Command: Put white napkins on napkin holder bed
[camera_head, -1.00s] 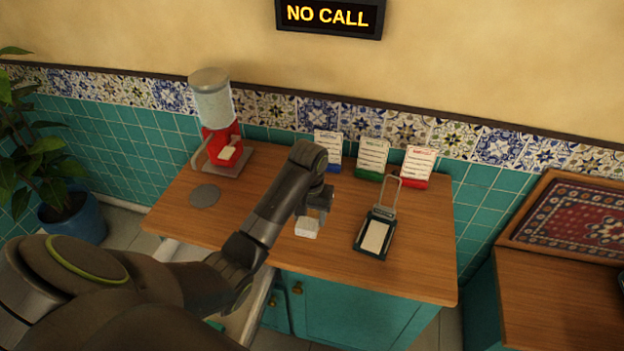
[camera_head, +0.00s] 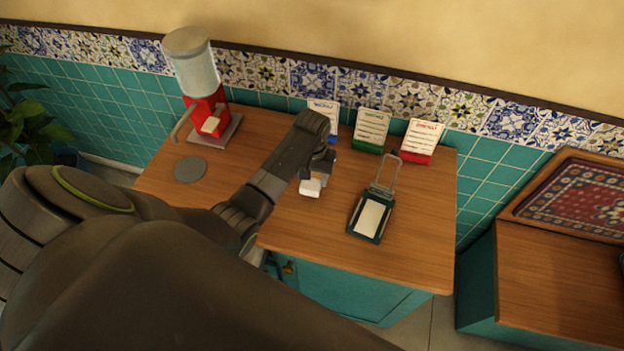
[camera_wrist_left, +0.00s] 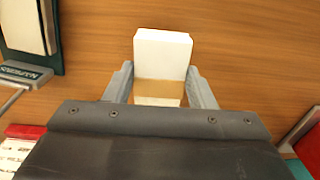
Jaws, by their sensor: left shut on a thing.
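A white stack of napkins (camera_head: 310,188) is held in my left gripper (camera_head: 319,177), above the wooden counter to the left of the napkin holder. In the left wrist view the napkins (camera_wrist_left: 162,54) stick out between the two fingers of the gripper (camera_wrist_left: 161,88); a tan band shows below their white face. The napkin holder (camera_head: 356,222) is dark green with a pale flat bed and a raised wire frame at its back. Part of the holder (camera_wrist_left: 53,40) shows at the upper left of the wrist view, apart from the napkins. My right gripper is out of view.
Three card stands, blue (camera_head: 323,112), green (camera_head: 371,130) and red (camera_head: 421,140), line the back of the counter (camera_head: 415,240). A red dispenser (camera_head: 205,105) and a grey disc (camera_head: 190,169) are at the left. The counter right of the holder is clear.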

